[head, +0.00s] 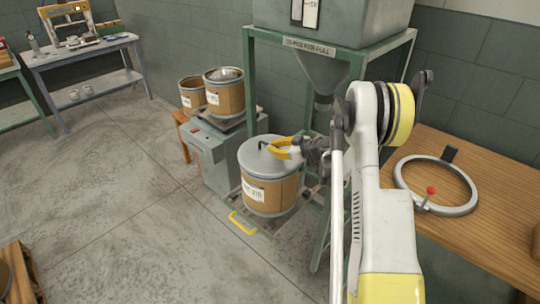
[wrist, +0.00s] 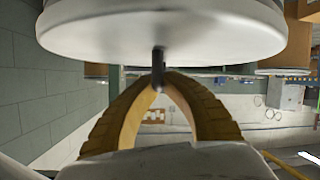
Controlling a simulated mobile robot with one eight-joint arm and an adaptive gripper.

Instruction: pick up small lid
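A round grey lid (head: 254,157) lies on the brown drum (head: 268,194) under the hopper. In the wrist view the pale lid (wrist: 160,38) fills the top of the picture, with its short dark knob (wrist: 158,62) pointing down. My gripper (head: 269,146) reaches in from the right over the lid. In the wrist view its yellow fingers (wrist: 158,82) arch together, and their tips close on either side of the knob. The lid looks level and still seated on the drum.
A green hopper frame (head: 322,200) stands close behind and right of the drum. Two more drums stand at the back left, one on a scale (head: 213,120). A wooden table (head: 490,240) with a metal ring (head: 448,209) is on the right. Floor is open at left.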

